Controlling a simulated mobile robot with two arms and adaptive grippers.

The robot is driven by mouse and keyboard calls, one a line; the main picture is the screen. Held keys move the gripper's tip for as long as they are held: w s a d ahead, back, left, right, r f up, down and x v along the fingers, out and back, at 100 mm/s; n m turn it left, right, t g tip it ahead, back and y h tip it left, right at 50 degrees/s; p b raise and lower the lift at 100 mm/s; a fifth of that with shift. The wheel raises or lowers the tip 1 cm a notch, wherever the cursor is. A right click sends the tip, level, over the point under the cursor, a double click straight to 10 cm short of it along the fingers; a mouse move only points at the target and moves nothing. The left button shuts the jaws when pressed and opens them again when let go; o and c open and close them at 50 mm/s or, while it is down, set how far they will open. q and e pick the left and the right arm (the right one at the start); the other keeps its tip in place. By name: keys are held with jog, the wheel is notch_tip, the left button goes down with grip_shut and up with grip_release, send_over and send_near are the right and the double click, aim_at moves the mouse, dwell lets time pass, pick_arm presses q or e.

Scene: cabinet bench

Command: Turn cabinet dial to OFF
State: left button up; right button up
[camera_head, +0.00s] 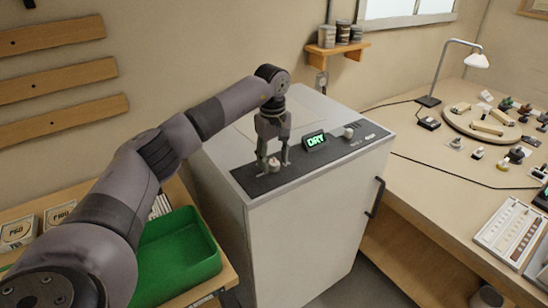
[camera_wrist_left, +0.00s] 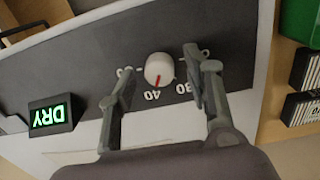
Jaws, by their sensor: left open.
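A white cabinet (camera_head: 300,230) has a dark control strip on top. A pale round dial (camera_head: 274,164) sits near the left end of the strip. In the left wrist view this dial (camera_wrist_left: 159,70) has a red pointer line, with upside-down numbers like 40 and 80 beside it; I cannot read an OFF mark. My left gripper (camera_head: 273,160) points down over it, fingers open on either side; the wrist view shows gaps between fingers (camera_wrist_left: 158,76) and dial. A second pale knob (camera_head: 348,132) sits towards the strip's right end. My right gripper is out of view.
A small display (camera_head: 314,140) glowing green with DRY stands on the strip, right of my gripper; it also shows in the wrist view (camera_wrist_left: 50,115). A green bin (camera_head: 178,258) is left of the cabinet. A workbench (camera_head: 425,175) with a lamp and small parts is on the right.

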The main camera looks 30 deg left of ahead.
pick_arm(q)
jog(key=shift+f, duration=0.35)
jog(key=shift+c, duration=0.3)
grip_shut()
